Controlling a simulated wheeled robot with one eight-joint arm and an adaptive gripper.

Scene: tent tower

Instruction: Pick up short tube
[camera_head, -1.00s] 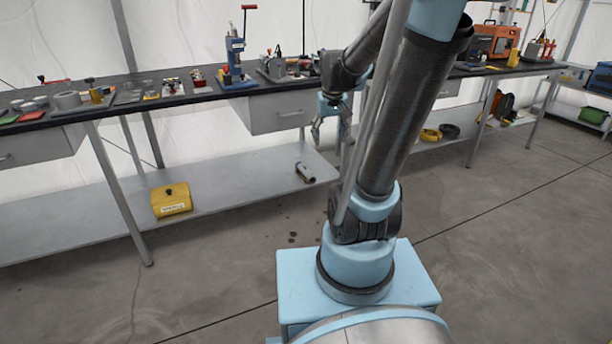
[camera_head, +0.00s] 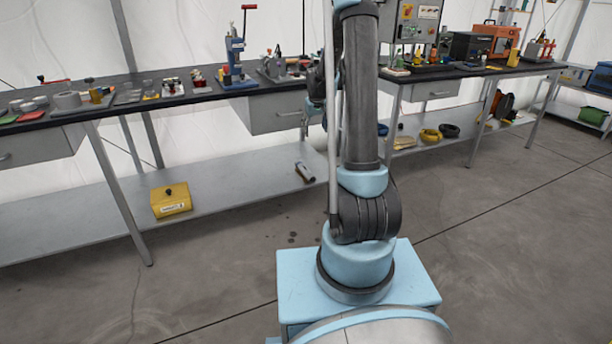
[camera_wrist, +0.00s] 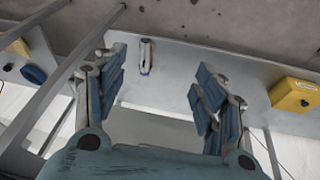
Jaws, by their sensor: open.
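The short tube (camera_head: 305,171), pale grey with a dark marking, lies on the lower shelf (camera_head: 240,189) under the left bench. In the wrist view the tube (camera_wrist: 145,56) shows beyond the fingertips, between the two fingers and closer to the left one. My gripper (camera_wrist: 158,76) is open and empty, with blue-padded fingers spread wide. It is apart from the tube. In the head view my gripper is mostly hidden behind my arm.
A yellow box (camera_head: 171,199) sits left of the tube on the shelf; it also shows in the wrist view (camera_wrist: 295,94). The benchtop (camera_head: 112,102) and drawer (camera_head: 277,112) overhang the shelf. Shelf around the tube is clear.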

